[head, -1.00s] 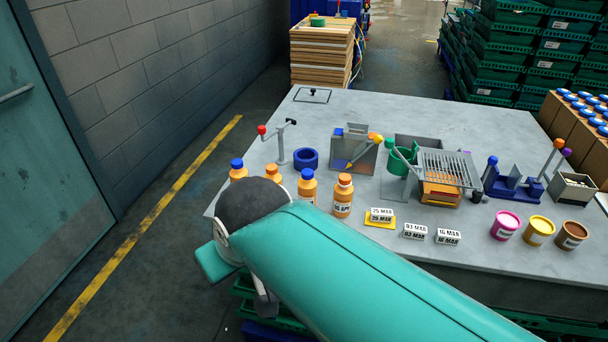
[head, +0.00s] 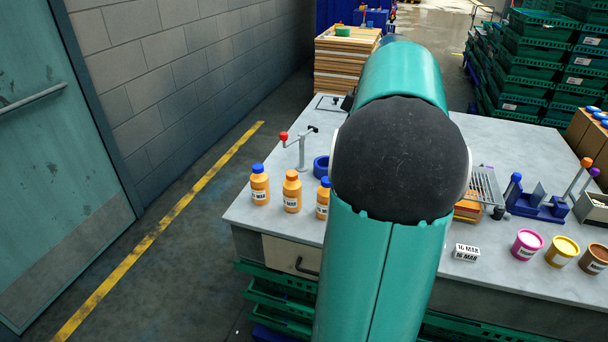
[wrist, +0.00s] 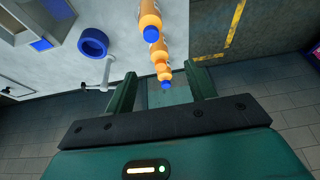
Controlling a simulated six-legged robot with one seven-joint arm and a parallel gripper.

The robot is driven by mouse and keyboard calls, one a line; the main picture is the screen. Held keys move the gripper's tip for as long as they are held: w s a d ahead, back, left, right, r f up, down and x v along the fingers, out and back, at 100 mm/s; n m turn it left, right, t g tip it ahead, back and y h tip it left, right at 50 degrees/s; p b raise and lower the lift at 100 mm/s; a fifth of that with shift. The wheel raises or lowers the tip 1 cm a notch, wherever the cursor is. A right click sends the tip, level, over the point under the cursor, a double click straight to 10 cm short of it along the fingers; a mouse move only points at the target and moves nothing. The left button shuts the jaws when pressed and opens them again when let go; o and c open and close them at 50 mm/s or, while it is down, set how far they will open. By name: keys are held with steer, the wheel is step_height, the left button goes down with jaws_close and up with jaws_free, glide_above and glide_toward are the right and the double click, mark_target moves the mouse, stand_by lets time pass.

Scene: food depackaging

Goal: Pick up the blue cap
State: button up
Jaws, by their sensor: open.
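Orange bottles stand in a row at the table's left front. In the head view, the leftmost bottle has a blue cap (head: 257,168), its neighbour has an orange cap (head: 291,175), and another blue cap (head: 326,182) is partly hidden by my arm. In the wrist view, one blue cap (wrist: 165,86) appears between the finger lines of my gripper (wrist: 161,75), and another blue cap (wrist: 151,34) lies farther up. My gripper is open with nothing between its fingers that I can see touching. My arm hides the gripper in the head view.
A blue ring (wrist: 93,42) and a red-knobbed stand (head: 302,150) are on the table (head: 240,212) near the bottles. Date blocks (head: 466,253) and paint-like pots (head: 527,244) stand to the right. The floor left of the table is clear.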

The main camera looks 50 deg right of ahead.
steer(key=shift+s+d+f+x, duration=0.15)
steer(key=shift+d+x, duration=0.2)
steer(key=shift+x, duration=1.85)
steer(key=shift+s+d+f+x, duration=0.1)
steer(key=shift+d+x, duration=0.3)
steer(key=shift+x, duration=1.8)
steer(key=shift+s+d+f+x, duration=0.15)
steer(key=shift+d+x, duration=0.2)
steer(key=shift+x, duration=1.85)
steer(key=c, duration=1)
